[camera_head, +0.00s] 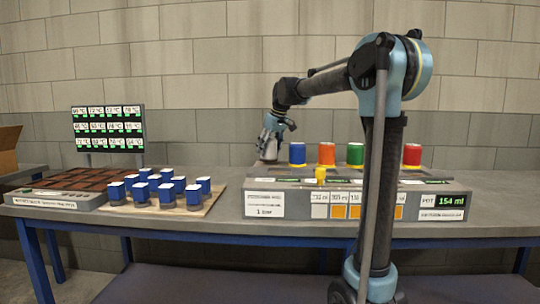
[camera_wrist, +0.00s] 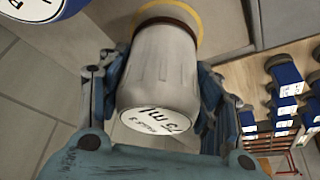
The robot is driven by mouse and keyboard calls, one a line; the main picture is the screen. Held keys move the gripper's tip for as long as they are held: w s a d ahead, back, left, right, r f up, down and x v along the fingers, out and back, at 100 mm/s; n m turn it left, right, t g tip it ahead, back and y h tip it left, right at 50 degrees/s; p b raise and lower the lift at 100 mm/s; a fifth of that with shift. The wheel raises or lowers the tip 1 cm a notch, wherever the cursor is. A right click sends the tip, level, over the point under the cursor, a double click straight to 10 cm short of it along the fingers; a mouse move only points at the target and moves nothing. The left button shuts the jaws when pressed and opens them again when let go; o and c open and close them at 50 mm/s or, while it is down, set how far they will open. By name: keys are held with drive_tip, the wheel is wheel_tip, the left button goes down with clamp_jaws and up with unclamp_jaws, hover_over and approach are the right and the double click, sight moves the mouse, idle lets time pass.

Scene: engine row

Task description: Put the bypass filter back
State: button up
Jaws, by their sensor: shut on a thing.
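A grey-white cylindrical filter (camera_head: 268,148) stands at the left end of the engine row, left of the blue filter (camera_head: 297,153). My gripper (camera_head: 276,122) is over it from above. In the wrist view my gripper (camera_wrist: 160,92) is shut around the grey filter (camera_wrist: 165,62), whose label reads "75 ml". A yellow ring (camera_wrist: 196,18) shows around its far end. I cannot tell whether the filter is fully down on its seat. Orange (camera_head: 326,154), green (camera_head: 355,154) and red (camera_head: 412,155) filters stand to the right.
A small yellow piece (camera_head: 320,175) sits at the front of the row's housing (camera_head: 290,205). A display reads 154 ml (camera_head: 450,201). A readout board (camera_head: 108,128) stands behind.

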drive_tip(key=shift+f, duration=0.9)
drive_tip(key=o, duration=1.5)
drive_tip(key=shift+o, duration=0.2)
drive_tip(key=v, duration=1.2)
